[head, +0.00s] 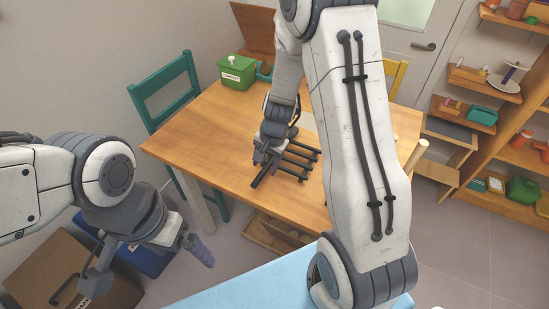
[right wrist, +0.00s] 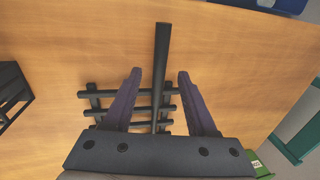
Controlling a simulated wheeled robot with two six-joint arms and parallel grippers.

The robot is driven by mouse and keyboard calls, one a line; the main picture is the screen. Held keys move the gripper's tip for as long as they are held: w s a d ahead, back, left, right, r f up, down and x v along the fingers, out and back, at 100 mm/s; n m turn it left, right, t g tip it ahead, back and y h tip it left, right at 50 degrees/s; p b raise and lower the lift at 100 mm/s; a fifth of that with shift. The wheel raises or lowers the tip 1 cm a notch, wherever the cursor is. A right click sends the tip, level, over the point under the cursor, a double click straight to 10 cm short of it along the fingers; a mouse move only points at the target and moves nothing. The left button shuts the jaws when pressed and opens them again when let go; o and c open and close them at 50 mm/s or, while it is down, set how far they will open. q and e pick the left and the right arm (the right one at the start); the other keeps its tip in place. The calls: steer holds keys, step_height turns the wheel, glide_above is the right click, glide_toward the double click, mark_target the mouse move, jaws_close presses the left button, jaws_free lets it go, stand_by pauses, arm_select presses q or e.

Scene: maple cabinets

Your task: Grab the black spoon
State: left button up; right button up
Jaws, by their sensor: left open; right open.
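A long black bar (right wrist: 162,50) lies across a black slatted rack (right wrist: 95,104) on the wooden table. It looks like the spoon's handle, but no bowl can be made out. My right gripper (right wrist: 160,76) is open above the rack, with the bar between its two fingers and a gap on each side. In the head view the right gripper (head: 265,163) is low over the table, beside the rack (head: 303,154). My left gripper (head: 199,250) is open and empty, away from the table at the lower left.
A green box (head: 236,72) stands at the table's far left corner. Teal (head: 160,90) and yellow (head: 396,78) chairs stand around the table. A dark open-framed object (right wrist: 12,88) is at the left in the wrist view. My right arm hides part of the table; its front left is clear.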

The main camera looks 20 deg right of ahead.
step_height(320, 180, down, 3)
steer(key=shift+w+a+r+b, duration=0.15)
steer(key=shift+r+b, duration=0.05)
steer(key=shift+b, duration=0.1)
jaws_close()
steer(key=shift+r, duration=0.1)
